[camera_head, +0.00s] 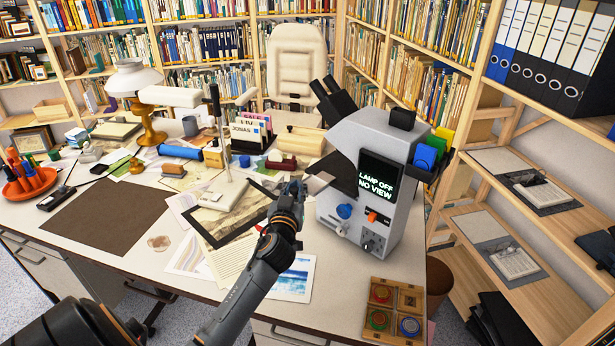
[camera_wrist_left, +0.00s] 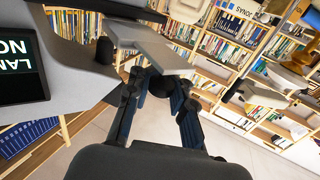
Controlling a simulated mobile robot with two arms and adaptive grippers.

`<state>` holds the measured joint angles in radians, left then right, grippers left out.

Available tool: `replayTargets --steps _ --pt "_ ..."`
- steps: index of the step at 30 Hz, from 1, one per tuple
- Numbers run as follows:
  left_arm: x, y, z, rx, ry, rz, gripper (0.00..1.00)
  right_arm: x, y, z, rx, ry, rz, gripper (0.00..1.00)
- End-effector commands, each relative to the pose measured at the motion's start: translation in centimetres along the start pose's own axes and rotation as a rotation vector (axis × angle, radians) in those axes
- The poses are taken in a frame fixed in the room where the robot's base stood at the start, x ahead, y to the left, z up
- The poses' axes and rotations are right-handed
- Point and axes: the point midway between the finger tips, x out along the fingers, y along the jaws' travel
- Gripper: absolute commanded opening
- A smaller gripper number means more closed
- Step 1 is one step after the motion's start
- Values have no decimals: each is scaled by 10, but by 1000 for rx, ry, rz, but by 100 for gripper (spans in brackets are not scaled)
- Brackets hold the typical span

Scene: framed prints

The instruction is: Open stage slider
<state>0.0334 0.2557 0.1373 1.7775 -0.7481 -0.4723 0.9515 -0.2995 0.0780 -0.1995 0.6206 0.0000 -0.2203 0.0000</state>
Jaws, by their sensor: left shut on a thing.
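A grey microscope-like viewer (camera_head: 385,150) stands on the desk's right side, its dark screen (camera_head: 377,180) reading "LAMP OFF NO VIEW". A dark stage plate (camera_head: 338,168) juts from its left side; a grey plate with a slider shows in the wrist view (camera_wrist_left: 150,45). My left gripper (camera_head: 296,188) is beside the stage's left end. In the wrist view its fingers (camera_wrist_left: 160,82) are shut on a small dark knob (camera_wrist_left: 161,86) below the plate's end. The slider's exact position is partly hidden by the gripper. My right gripper is not in view.
A blue knob (camera_head: 344,211) and orange switch (camera_head: 372,217) are on the viewer's front. A wooden box with coloured discs (camera_head: 394,311) stands in front. Prints, papers and a white stand (camera_head: 224,190) lie to the left. Bookshelves (camera_head: 440,85) line the back and right.

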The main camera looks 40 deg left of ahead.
Motion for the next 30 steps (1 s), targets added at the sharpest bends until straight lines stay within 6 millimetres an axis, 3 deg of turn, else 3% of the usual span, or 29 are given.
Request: replayTargets --steps 11,12,15,25,30 --pt "-6 4 3 -4 -4 14 0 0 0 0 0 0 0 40" --pt "-6 4 3 -5 -4 14 24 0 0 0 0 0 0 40" --pt "-6 3 3 -4 -4 13 44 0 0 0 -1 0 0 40" --pt "-6 0 1 -2 -2 6 44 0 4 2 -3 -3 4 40" --pt "-25 0 2 -4 -3 6 44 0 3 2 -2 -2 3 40"
